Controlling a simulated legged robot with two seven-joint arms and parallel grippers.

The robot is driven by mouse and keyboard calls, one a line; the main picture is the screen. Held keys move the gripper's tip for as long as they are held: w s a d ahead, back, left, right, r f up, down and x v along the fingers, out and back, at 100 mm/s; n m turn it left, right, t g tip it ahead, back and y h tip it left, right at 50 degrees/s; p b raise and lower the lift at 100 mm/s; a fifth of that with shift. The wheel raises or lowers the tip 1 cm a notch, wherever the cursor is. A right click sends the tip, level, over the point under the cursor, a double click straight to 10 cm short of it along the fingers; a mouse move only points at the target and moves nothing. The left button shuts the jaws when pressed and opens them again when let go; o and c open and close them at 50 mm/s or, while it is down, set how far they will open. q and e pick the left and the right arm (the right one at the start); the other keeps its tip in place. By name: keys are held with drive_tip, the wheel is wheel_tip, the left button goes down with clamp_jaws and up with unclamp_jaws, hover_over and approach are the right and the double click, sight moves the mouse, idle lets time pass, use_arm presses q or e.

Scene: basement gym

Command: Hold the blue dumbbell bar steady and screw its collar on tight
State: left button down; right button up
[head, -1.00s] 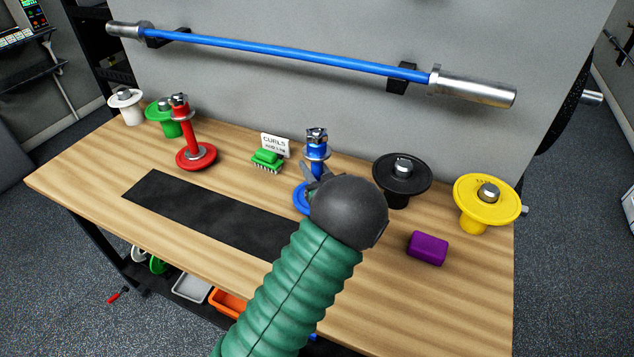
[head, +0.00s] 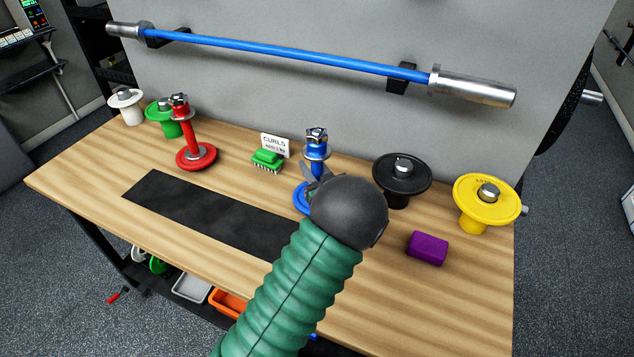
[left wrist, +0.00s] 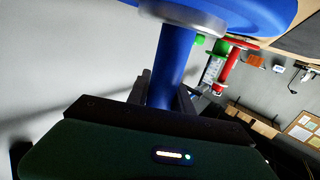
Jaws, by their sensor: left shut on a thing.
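The blue dumbbell bar (head: 316,170) stands upright on the bench with its blue plate (head: 300,200) at the bottom. A silver collar (head: 316,134) sits at its top end, above a silver flange. How tight it is cannot be told. My left gripper (head: 313,180) is shut on the bar below the flange. In the left wrist view, the blue bar (left wrist: 172,62) runs between the fingers of my left gripper (left wrist: 163,92). My dark wrist hides part of the lower bar and plate. My right gripper is not in view.
A red dumbbell (head: 190,135) stands left on the wooden bench (head: 95,180). A green brush (head: 267,160) and small sign (head: 275,145) are nearer. Black (head: 395,180) and yellow (head: 485,208) weights and a purple block (head: 427,248) stand right. A long blue barbell (head: 280,53) hangs behind.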

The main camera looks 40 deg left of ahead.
sight(312, 154)
use_arm(q)
drive_tip(key=shift+w+r, duration=0.1)
drive_tip(key=shift+w, duration=0.05)
drive_tip(key=shift+a+r, duration=0.15)
drive_tip(key=shift+r, duration=0.4)
drive_tip(key=s+d+r, duration=0.3)
drive_tip(key=s+d, duration=0.6)
drive_tip(key=s, duration=0.4)
drive_tip(key=shift+d+r, duration=0.4)
